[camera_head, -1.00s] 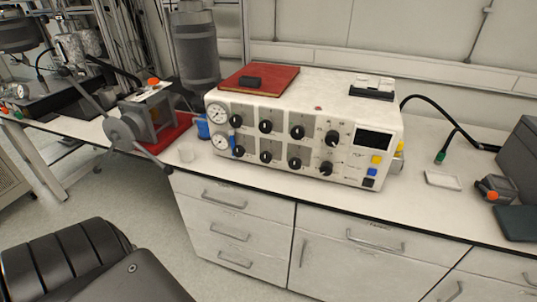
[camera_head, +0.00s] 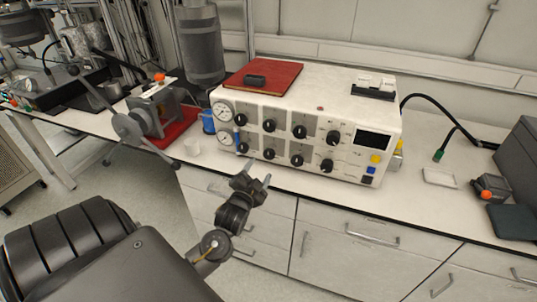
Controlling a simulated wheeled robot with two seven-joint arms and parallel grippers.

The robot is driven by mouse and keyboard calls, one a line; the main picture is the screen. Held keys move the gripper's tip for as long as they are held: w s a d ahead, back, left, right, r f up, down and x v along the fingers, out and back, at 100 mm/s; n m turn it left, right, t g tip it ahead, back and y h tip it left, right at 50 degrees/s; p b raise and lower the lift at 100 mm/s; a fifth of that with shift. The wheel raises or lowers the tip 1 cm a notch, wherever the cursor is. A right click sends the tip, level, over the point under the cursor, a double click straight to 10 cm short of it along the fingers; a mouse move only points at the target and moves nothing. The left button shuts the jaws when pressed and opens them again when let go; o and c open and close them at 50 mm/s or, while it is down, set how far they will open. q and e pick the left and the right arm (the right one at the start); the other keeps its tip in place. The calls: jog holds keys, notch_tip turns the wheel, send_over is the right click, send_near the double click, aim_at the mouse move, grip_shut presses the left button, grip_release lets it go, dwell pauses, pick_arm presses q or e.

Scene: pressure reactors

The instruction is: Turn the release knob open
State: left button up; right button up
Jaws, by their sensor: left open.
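A white control box (camera_head: 310,94) stands on the bench with two rows of black knobs on its front. One upper-row knob (camera_head: 299,131) and one lower-row knob (camera_head: 297,160) sit near the middle; which knob is the release knob I cannot tell. My left gripper (camera_head: 256,180) is open and empty, in front of the bench edge and below the lower-left knobs, apart from the box. My right gripper is not in view.
Two round gauges (camera_head: 224,111) sit at the box's left end. A white dish (camera_head: 440,177) and a dark pad (camera_head: 513,222) lie on the bench at right.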

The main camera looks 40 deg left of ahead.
aim_at(268, 156)
pick_arm(q)
jog(key=p+x, duration=0.1)
jog(key=x, duration=0.8)
jog(key=shift+w, duration=0.15)
jog(key=c, duration=1)
